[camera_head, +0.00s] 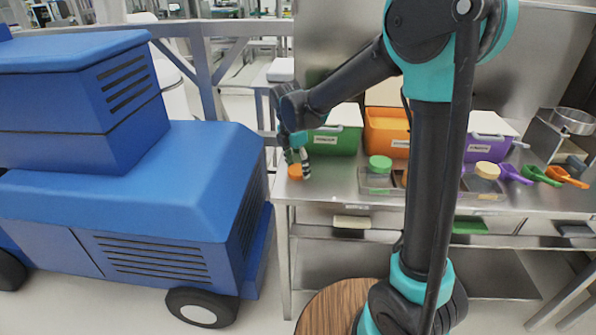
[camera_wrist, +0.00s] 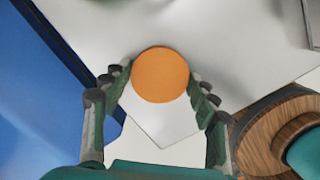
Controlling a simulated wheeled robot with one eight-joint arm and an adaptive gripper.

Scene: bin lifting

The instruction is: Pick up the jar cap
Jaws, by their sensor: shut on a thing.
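The orange jar cap (camera_head: 295,171) is at the left end of the steel table, near its corner. It shows as a round orange disc in the wrist view (camera_wrist: 160,75). My gripper (camera_head: 298,168) points down over it, and in the wrist view its fingers (camera_wrist: 160,80) flank the cap on both sides, shut on it. I cannot tell whether the cap is clear of the tabletop.
The steel table (camera_head: 335,185) carries a green bin (camera_head: 335,140), an orange bin (camera_head: 386,132) and a purple bin (camera_head: 488,140) at the back. A clear tray (camera_head: 376,186) with a green-lidded jar (camera_head: 380,166) stands right of my gripper. A blue vehicle (camera_head: 130,190) stands close left.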

